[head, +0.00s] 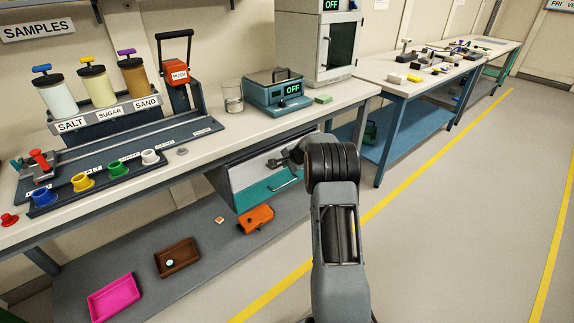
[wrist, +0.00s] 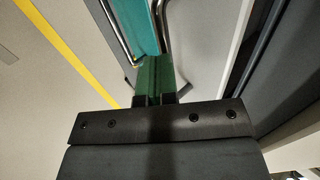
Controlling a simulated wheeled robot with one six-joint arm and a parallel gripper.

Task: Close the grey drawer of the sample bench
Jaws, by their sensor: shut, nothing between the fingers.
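The grey drawer (head: 250,170) is the pale upper front of the unit under the bench, above a teal drawer (head: 262,195). How far it stands out is hard to tell from here. My gripper (head: 287,157) is at the right part of its front, and my wrist hides some of that front. In the wrist view the green fingers (wrist: 153,75) are together and empty, close to the pale front (wrist: 207,50) and a metal bar handle (wrist: 164,25). I cannot tell whether they touch. The teal front (wrist: 142,22) and a second handle (wrist: 116,32) show beyond.
The sample bench (head: 205,150) carries jars, a digital scale (head: 278,95), a glass beaker (head: 233,98) and a push-button stand. An orange box (head: 256,219), a brown tray (head: 177,257) and a pink tray (head: 114,297) lie on the lower shelf. Open floor lies to the right.

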